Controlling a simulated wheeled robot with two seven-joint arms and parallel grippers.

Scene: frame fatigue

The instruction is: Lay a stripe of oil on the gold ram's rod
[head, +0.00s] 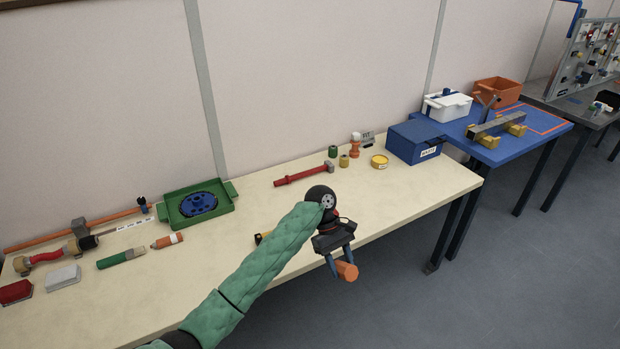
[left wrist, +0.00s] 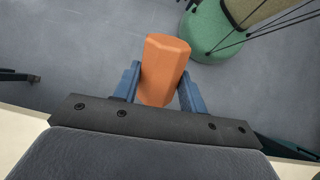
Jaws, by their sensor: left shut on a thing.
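My left gripper (head: 338,262) is shut on an orange faceted, roughly cylindrical thing (head: 347,271). It hangs over the floor, in front of the long table's front edge. In the left wrist view the orange thing (left wrist: 164,68) sits between the blue fingers of my left gripper (left wrist: 160,88). I cannot tell whether it is an oil container. My right gripper is not in view.
The cream table (head: 240,265) holds a green tray (head: 171,212) with a blue disc, a red hammer-like tool (head: 302,175), a yellow tin (head: 379,161) and a blue box (head: 413,143). My arm partly hides a small yellow thing. The table's front middle is mostly bare.

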